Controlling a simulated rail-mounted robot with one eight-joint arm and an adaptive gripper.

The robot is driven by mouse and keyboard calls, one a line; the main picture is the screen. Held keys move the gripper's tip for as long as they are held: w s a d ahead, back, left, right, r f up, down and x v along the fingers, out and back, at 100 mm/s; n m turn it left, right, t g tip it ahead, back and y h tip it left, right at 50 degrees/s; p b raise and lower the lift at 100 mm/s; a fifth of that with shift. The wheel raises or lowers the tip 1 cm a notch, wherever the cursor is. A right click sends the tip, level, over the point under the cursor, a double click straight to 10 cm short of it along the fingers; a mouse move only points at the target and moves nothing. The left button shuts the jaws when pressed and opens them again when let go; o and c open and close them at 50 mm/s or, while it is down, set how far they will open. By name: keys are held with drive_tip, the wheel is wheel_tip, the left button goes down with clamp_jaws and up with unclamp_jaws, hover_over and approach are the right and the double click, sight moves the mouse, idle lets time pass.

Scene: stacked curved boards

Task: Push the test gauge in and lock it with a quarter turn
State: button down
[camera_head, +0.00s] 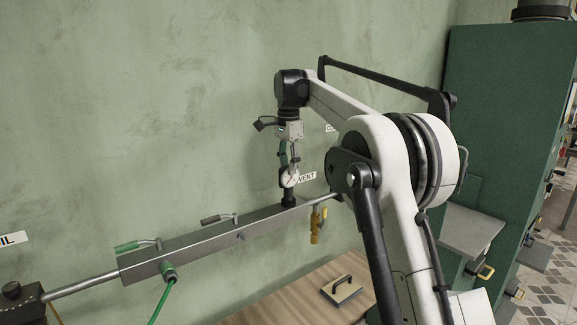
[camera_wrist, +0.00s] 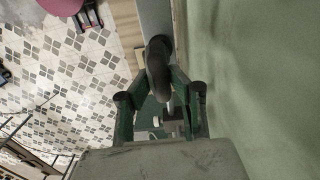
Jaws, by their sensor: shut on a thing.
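The test gauge (camera_head: 290,179) has a pale round dial and stands upright at a dark socket (camera_head: 288,199) on top of the grey manifold bar (camera_head: 205,240). My gripper (camera_head: 289,164) points down from above and is shut on the gauge. I cannot tell how deep the gauge sits in the socket or whether it is turned to lock. In the wrist view my gripper's green fingers (camera_wrist: 160,108) stand either side of a dark rounded part (camera_wrist: 158,66), which hides most of the gauge.
The bar runs close along the green wall, with a green-handled valve (camera_head: 138,245), a grey lever (camera_head: 218,218) and a yellow valve (camera_head: 317,226). A "VENT" label (camera_head: 307,177) is right behind the gauge. Below is a wooden bench (camera_head: 290,301) with a float (camera_head: 342,290). A green cabinet (camera_head: 500,120) stands right.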

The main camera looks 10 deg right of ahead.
drive_tip(key=shift+f, duration=0.2)
drive_tip(key=c, duration=1.5)
unclamp_jaws()
drive_tip(key=shift+r, duration=3.75)
